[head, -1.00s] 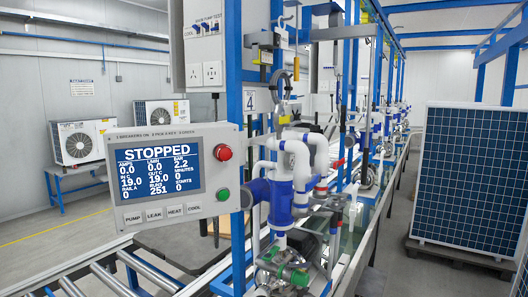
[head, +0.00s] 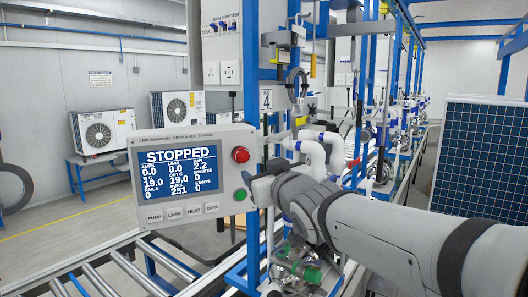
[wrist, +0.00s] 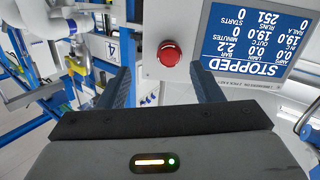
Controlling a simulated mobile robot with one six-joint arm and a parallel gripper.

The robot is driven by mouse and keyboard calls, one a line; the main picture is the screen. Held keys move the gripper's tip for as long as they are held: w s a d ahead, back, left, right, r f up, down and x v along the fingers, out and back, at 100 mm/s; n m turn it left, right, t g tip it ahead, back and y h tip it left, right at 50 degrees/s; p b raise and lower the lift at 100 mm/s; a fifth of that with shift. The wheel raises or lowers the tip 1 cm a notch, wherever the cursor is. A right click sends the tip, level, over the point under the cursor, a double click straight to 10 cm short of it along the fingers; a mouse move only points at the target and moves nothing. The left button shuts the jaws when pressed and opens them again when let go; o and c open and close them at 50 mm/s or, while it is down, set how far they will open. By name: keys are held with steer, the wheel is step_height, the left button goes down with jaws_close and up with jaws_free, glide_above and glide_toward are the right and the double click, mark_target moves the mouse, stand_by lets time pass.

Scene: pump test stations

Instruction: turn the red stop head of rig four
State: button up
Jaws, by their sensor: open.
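The red stop head (head: 240,155) sits at the upper right of the grey panel (head: 182,220) of rig four, beside its screen, which reads STOPPED. My gripper (head: 260,183) is just below and right of it in the head view, partly hidden by my wrist. In the upside-down wrist view the red stop head (wrist: 171,54) shows whole between my two open fingers (wrist: 162,72), a little past their tips. The jaws are empty. I see no contact with the head, though the exact distance is hard to tell.
A green button (head: 240,193) sits below the stop head, close to my gripper. The blue frame post (head: 252,100) and white pipes (head: 316,150) stand right of the panel. A roller conveyor (head: 110,270) runs below. A blue-grid panel (head: 484,150) stands at the right.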

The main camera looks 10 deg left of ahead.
mark_target(243, 155)
steer(key=shift+n+y, duration=0.3)
steer(key=shift+y, duration=0.1)
steer(key=x, duration=0.2)
steer(key=r+p+x, duration=0.1)
steer(key=x, duration=0.2)
steer(key=a+p+x, duration=0.1)
steer(key=x, duration=0.2)
steer(key=shift+s+a+r, duration=0.2)
steer(key=shift+s, duration=0.05)
steer(key=shift+c, duration=0.6)
